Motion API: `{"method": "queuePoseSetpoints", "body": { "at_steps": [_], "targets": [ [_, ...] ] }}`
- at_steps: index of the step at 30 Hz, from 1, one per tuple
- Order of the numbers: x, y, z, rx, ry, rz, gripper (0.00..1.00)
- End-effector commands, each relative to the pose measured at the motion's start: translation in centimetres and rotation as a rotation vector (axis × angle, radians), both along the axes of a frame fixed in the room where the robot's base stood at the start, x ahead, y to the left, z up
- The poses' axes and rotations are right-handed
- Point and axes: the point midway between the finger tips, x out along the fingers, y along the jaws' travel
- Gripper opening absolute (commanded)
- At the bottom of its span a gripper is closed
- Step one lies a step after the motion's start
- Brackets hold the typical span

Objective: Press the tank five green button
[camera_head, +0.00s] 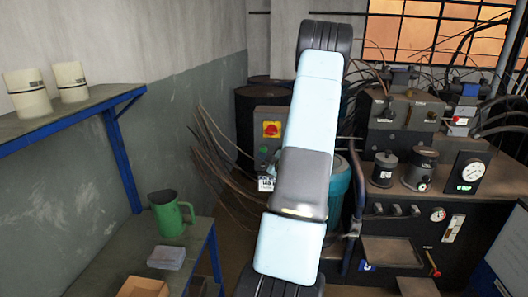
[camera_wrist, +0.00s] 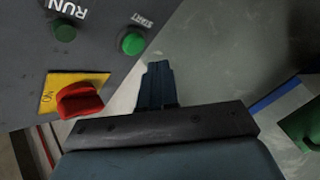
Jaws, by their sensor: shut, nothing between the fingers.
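A grey control box (camera_head: 262,120) stands beyond my arm in the head view, partly covered by it. In the wrist view its panel (camera_wrist: 120,75) carries a bright green button (camera_wrist: 133,43) marked START. A darker green round piece (camera_wrist: 65,32) marked RUN is to its left. A red rotary switch (camera_wrist: 80,98) sits on a yellow plate below. My gripper (camera_wrist: 157,66) is shut and empty, its fingertips just below and right of the START button in the picture. I cannot tell whether they touch the panel.
A green jug (camera_head: 172,213) stands on a low bench at left, under a shelf (camera_head: 75,118) with two white canisters. A dark machine bench (camera_head: 425,225) with gauges and hoses fills the right. Loose cables hang left of the control box.

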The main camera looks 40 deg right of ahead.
Motion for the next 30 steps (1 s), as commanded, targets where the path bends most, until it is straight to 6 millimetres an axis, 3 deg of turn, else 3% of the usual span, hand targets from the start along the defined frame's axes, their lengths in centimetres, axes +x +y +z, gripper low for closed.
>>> {"method": "queuePoseSetpoints", "body": {
  "at_steps": [8, 30],
  "targets": [
    [0.8, -0.96, 0.05, 0.0, -0.001, 0.0, 0.0],
    [0.81, -0.98, 0.04, 0.0, 0.0, 0.0, 0.0]
  ]
}}
